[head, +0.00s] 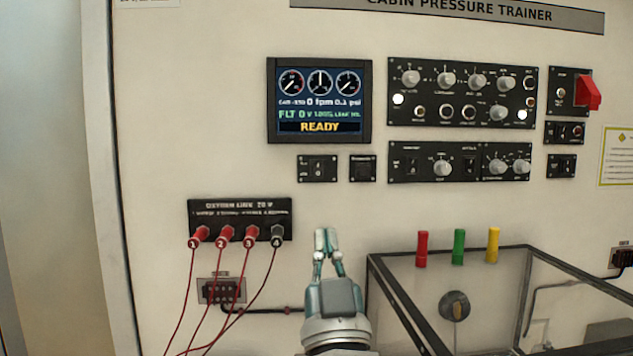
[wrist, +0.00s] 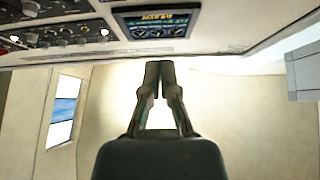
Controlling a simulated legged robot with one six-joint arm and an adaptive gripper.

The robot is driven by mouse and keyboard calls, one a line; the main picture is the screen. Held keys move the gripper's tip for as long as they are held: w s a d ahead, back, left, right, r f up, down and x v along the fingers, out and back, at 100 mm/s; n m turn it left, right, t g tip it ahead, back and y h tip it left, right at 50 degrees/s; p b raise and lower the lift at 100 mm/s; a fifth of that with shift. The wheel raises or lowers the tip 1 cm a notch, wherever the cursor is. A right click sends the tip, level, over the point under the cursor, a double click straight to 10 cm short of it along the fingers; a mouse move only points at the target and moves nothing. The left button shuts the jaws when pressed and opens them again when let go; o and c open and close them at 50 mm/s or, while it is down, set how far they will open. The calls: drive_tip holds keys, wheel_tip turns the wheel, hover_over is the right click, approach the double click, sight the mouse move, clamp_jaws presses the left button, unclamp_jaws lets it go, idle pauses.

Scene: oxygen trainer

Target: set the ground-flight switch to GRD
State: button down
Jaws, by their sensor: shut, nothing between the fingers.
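The ground-flight switch cannot be picked out by its label, as the lettering is too small to read. Small dark switch panels sit below the display, one on the left (head: 317,169) and one beside it (head: 362,169). A wider panel (head: 425,176) to their right carries toggles and a knob. The display (head: 320,100) shows "FLT" and "READY". My gripper (head: 326,238) points up, its fingertips together and empty, below the small switch panels and apart from them. In the wrist view my gripper (wrist: 158,68) is also shut, with the display (wrist: 157,20) upside down above it.
A large knob panel (head: 462,93) and a red lever (head: 588,92) are at upper right. Red leads hang from a jack panel (head: 240,219) left of my gripper. A clear-sided box (head: 385,290) and red, green and yellow cylinders (head: 459,246) stand to its right.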

approach(316, 168)
wheel_tip(316, 168, up, 4)
drive_tip(key=w, duration=0.4)
drive_tip(key=shift+w+r, duration=0.2)
drive_tip(key=shift+w, duration=0.5)
